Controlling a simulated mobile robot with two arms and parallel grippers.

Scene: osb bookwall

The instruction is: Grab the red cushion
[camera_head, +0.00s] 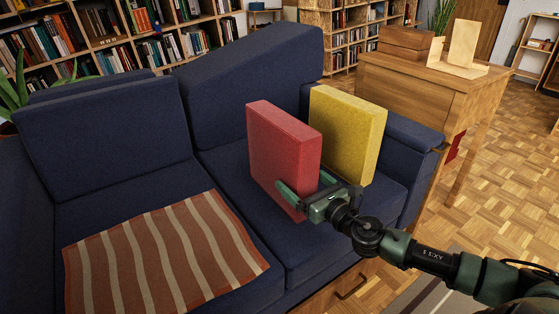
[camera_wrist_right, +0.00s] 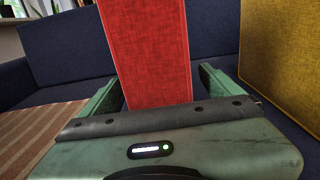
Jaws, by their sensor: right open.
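The red cushion (camera_head: 284,146) is a square block standing upright on the right seat of the blue sofa (camera_head: 240,85). My right gripper (camera_head: 297,195) is open at the cushion's lower front edge. In the right wrist view the red cushion (camera_wrist_right: 147,50) stands between the two green fingers (camera_wrist_right: 158,92), with a gap visible on either side. The far ends of the fingers are partly hidden by the cushion in the head view. My left gripper is not in view.
A yellow cushion (camera_head: 350,135) stands upright just right of the red one, also in the wrist view (camera_wrist_right: 285,60). A striped blanket (camera_head: 165,255) lies on the left seat. A wooden desk (camera_head: 440,85) stands beyond the right armrest (camera_head: 405,135).

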